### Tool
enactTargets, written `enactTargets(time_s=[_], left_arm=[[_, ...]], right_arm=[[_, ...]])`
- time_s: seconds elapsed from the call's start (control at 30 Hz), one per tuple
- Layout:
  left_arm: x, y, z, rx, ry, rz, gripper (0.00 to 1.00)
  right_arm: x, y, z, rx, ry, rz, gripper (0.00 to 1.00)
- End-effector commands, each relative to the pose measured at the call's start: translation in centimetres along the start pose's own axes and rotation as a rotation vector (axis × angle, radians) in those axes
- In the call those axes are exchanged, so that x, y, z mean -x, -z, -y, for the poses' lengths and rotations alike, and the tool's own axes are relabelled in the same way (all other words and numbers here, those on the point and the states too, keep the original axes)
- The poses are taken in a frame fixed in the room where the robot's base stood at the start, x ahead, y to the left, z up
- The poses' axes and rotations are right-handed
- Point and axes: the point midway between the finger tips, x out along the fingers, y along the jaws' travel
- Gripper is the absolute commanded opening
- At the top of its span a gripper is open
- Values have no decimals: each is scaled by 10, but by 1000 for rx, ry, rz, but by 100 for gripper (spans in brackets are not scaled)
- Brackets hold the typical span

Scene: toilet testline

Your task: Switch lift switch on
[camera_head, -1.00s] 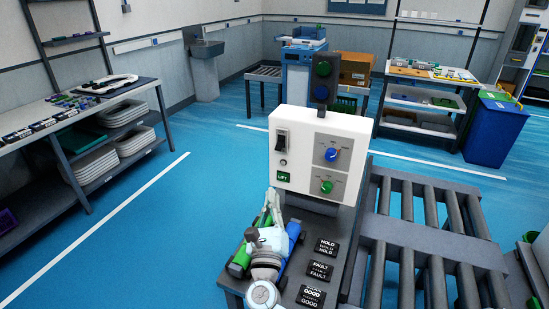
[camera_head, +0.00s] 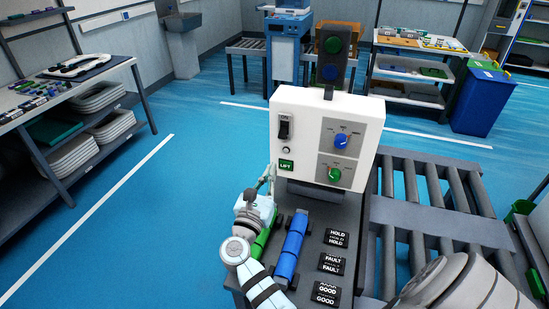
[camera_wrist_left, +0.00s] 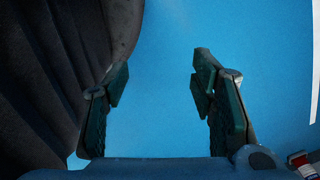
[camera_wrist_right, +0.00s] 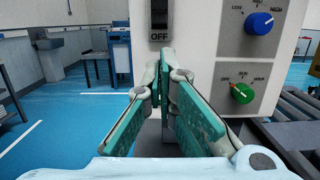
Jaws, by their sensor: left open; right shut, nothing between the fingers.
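The lift switch (camera_head: 284,128) is a black rocker on the white control box (camera_head: 308,106), above a round button and the green LIFT label (camera_head: 287,166). ON is marked above it; its lower part, above an OFF mark, shows in the right wrist view (camera_wrist_right: 160,16). I cannot tell its tilt for sure. My right gripper (camera_head: 268,180) is shut and empty, its tips below and left of the LIFT label. In the right wrist view its closed tips (camera_wrist_right: 161,62) appear just below the OFF mark. My left gripper (camera_wrist_left: 156,75) is open and empty over blue floor.
A blue dial (camera_head: 341,141) and a green dial (camera_head: 334,174) sit right of the switch. A signal light (camera_head: 333,55) stands behind the box. Blue (camera_head: 290,247) and green cylinders and black label plates lie in front. A roller conveyor (camera_head: 436,215) is at the right.

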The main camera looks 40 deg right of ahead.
Motion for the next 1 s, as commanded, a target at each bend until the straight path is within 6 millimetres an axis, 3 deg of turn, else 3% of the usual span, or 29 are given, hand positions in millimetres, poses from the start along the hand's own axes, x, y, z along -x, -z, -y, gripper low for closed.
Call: enactTargets(time_s=[0.3,0.5,1.0], left_arm=[[12,19,1,1,0,-31,51],[14,16,1,1,0,-26,51],[15,13,1,1,0,-20,51]], right_arm=[[-57,-3,-2,2,-3,3,0],[-86,-2,-2,2,-4,2,0],[-93,-1,-3,0,-5,-3,0]])
